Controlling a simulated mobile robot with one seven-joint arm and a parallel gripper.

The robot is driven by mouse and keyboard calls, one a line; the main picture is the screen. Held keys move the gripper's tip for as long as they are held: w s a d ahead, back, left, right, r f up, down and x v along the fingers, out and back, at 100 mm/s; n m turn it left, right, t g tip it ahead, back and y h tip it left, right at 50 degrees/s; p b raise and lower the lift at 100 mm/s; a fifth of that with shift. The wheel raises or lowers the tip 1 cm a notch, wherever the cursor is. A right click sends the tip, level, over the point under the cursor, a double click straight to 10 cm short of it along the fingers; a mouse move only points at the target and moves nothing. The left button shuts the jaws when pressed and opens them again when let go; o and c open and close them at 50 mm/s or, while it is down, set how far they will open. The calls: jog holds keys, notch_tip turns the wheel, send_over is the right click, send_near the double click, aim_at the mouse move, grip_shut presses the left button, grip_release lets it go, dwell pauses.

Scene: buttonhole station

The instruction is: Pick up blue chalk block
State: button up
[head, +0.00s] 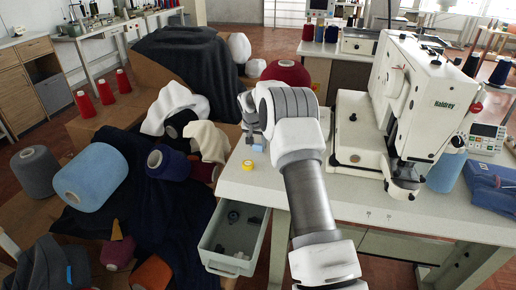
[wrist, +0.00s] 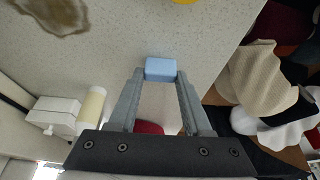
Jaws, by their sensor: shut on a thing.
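The blue chalk block (wrist: 160,69) is small and light blue. It sits between the fingertips of my gripper (wrist: 160,76), which is shut on it, in the wrist view. In the head view the block (head: 258,147) shows as a small blue patch below my gripper (head: 256,139), near the left edge of the white worktable (head: 235,184). My wrist hides part of the gripper there. I cannot tell whether the block touches the tabletop or is just above it.
A yellow roll (head: 248,165) lies close by on the table. The sewing machine (head: 419,105) stands to the right. An open drawer (head: 232,240) juts out below the table's left end. Yarn cones and dark cloth (head: 170,215) crowd the left side.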

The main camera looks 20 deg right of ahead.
grip_shut()
jog(key=shift+r, duration=0.1)
